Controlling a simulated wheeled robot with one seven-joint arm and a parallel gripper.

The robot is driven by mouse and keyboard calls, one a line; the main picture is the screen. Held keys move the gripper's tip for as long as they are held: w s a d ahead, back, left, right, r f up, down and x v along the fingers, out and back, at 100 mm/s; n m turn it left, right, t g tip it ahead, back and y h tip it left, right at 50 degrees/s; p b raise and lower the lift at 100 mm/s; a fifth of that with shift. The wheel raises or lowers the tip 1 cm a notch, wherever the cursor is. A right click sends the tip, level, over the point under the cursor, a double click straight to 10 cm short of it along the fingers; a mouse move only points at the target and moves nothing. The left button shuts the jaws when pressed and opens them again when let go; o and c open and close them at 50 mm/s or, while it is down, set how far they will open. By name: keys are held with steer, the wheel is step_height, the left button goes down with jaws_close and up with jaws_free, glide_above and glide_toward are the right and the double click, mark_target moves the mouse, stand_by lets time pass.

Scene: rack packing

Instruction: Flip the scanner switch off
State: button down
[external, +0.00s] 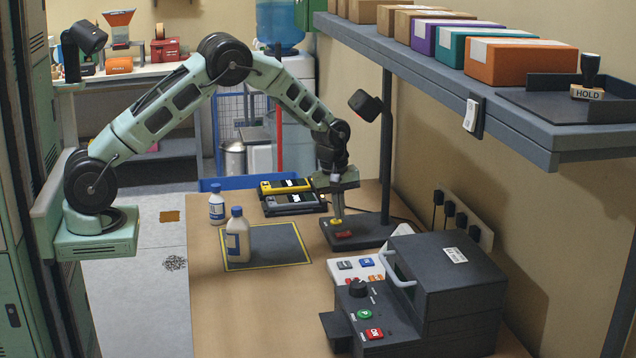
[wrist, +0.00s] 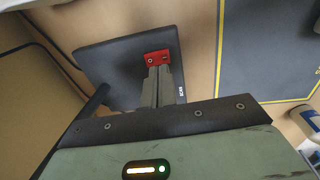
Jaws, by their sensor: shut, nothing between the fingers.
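The scanner stand has a flat dark base (external: 364,231) on the table, an upright post and a black scanner head (external: 366,105). The wrist view shows the red switch (wrist: 158,58) at the fingertips, on the dark base (wrist: 112,72). My gripper (external: 338,214) points down over the base, shut and empty. In the wrist view my gripper (wrist: 159,72) covers part of the base beside the switch. I cannot tell whether the fingertips touch the switch or which way it is set.
A dark mat with yellow edging (external: 275,243) lies left of the base with a white bottle (external: 237,240) on it; another bottle (external: 216,208) stands behind. Yellow and grey devices (external: 285,187) lie behind. A dark machine (external: 450,280) stands at front right, under a shelf (external: 440,75) of boxes.

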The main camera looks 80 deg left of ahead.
mark_target(347, 231)
step_height(347, 231, up, 9)
steer(key=s+b, duration=0.1)
steer(key=b, duration=0.1)
steer(key=shift+r, duration=0.2)
steer(key=w+a+b, duration=0.1)
steer(key=b, duration=0.1)
steer(key=shift+w+r+b, duration=0.15)
steer(key=shift+b, duration=0.2)
steer(key=f+p, duration=0.1)
steer(key=f, duration=0.3)
steer(key=w+f+p, duration=0.1)
steer(key=f, duration=0.7)
steer(key=shift+w+f+p, duration=0.25)
steer(key=shift+f+p, duration=0.1)
steer(key=shift+p, duration=0.05)
steer(key=shift+w+f, duration=0.1)
steer(key=shift+f, duration=0.5)
